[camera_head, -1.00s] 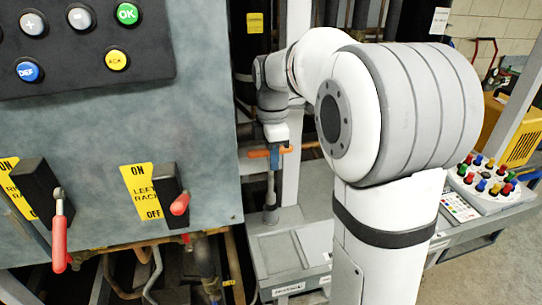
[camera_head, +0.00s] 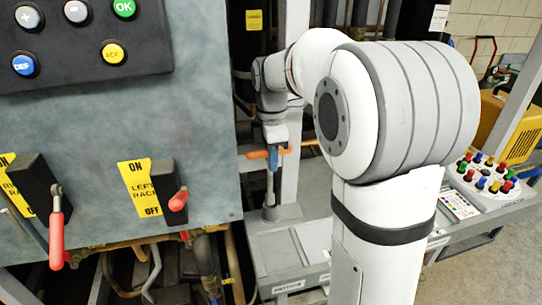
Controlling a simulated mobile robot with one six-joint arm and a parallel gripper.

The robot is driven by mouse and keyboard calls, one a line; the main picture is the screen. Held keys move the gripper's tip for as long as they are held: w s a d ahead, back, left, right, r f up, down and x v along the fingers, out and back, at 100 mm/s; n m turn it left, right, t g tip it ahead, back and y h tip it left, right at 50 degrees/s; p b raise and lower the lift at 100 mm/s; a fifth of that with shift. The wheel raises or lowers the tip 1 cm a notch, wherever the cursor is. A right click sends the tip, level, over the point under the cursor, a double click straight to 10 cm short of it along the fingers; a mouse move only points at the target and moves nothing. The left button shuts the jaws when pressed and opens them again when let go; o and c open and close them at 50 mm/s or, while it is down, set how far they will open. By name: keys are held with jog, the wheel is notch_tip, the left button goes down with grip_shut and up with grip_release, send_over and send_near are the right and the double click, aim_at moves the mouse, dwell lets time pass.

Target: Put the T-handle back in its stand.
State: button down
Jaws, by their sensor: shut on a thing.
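The T-handle (camera_head: 258,155) has an orange crossbar and a grey shaft that hangs down below it. My gripper (camera_head: 273,150) is shut on the crossbar, with a blue part showing at the jaws. The T-handle looks upright. Its lower end is at a dark grey cylindrical piece (camera_head: 270,213), which looks like the stand, on the grey bench at the left end. I cannot tell from this view how deep the shaft sits in it.
A grey cabinet (camera_head: 100,120) with buttons and two red-handled rack switches stands to the left. The grey bench (camera_head: 262,255) carries labelled trays, and a round board of coloured knobs (camera_head: 487,178) is at right. A grey post (camera_head: 291,185) rises close behind my gripper.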

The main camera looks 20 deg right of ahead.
jog(key=shift+f+b, duration=0.7)
jog(key=shift+f, duration=0.7)
jog(key=shift+f+b, duration=1)
jog(key=shift+f, duration=0.75)
jog(key=c, duration=1.2)
grip_release()
jog(key=shift+c, duration=0.2)
notch_tip(320, 180, up, 8)
jog(key=shift+f, duration=0.1)
